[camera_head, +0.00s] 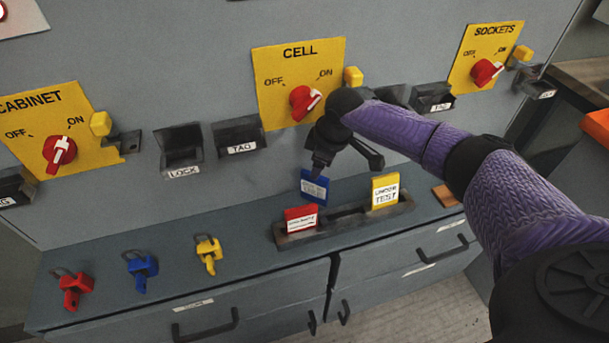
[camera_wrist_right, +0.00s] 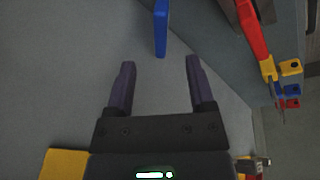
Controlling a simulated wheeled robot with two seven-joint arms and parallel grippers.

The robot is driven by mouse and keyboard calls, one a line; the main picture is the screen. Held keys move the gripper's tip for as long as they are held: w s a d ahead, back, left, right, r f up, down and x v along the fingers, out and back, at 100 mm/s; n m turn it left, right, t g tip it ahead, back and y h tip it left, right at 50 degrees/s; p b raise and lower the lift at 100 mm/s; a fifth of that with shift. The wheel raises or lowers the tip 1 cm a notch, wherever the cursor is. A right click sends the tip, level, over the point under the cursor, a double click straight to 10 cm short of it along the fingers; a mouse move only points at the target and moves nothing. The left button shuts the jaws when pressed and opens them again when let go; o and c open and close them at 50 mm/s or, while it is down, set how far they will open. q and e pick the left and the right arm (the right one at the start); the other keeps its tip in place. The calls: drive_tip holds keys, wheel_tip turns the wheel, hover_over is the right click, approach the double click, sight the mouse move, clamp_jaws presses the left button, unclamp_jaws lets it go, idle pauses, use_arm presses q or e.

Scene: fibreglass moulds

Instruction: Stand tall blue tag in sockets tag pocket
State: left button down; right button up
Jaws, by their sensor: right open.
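The tall blue tag (camera_head: 314,187) stands upright behind the red tag, with its lower edge at the tag rack (camera_head: 350,218). In the right wrist view the blue tag (camera_wrist_right: 161,28) lies just beyond the fingertips, in line with the gap between them. My right gripper (camera_head: 318,170) is over the blue tag, open and empty; its two fingers (camera_wrist_right: 160,75) show apart in the wrist view. The sockets tag pocket (camera_head: 433,97), labelled TAG, is on the wall left of the yellow SOCKETS panel (camera_head: 488,55). My left gripper is not in view.
A red tag (camera_head: 300,218) and a yellow tag (camera_head: 385,190) stand in the rack. Red (camera_head: 72,288), blue (camera_head: 141,268) and yellow (camera_head: 208,253) padlocks lie on the counter. My right arm partly hides the wall between the CELL panel (camera_head: 298,80) and the sockets pocket.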

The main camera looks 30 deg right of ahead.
sight(313, 181)
drive_tip(key=x, duration=0.1)
drive_tip(key=b+x, duration=0.1)
drive_tip(key=x, duration=0.1)
drive_tip(key=shift+s+f+b, duration=0.25)
drive_tip(key=shift+f+b, duration=0.05)
drive_tip(key=b+x, duration=0.3)
drive_tip(key=x, duration=0.2)
drive_tip(key=shift+s, duration=0.1)
drive_tip(key=shift+f, duration=0.25)
drive_tip(key=shift+r, duration=0.2)
drive_tip(key=shift+c, duration=0.7)
drive_tip(key=c, duration=0.7)
clamp_jaws()
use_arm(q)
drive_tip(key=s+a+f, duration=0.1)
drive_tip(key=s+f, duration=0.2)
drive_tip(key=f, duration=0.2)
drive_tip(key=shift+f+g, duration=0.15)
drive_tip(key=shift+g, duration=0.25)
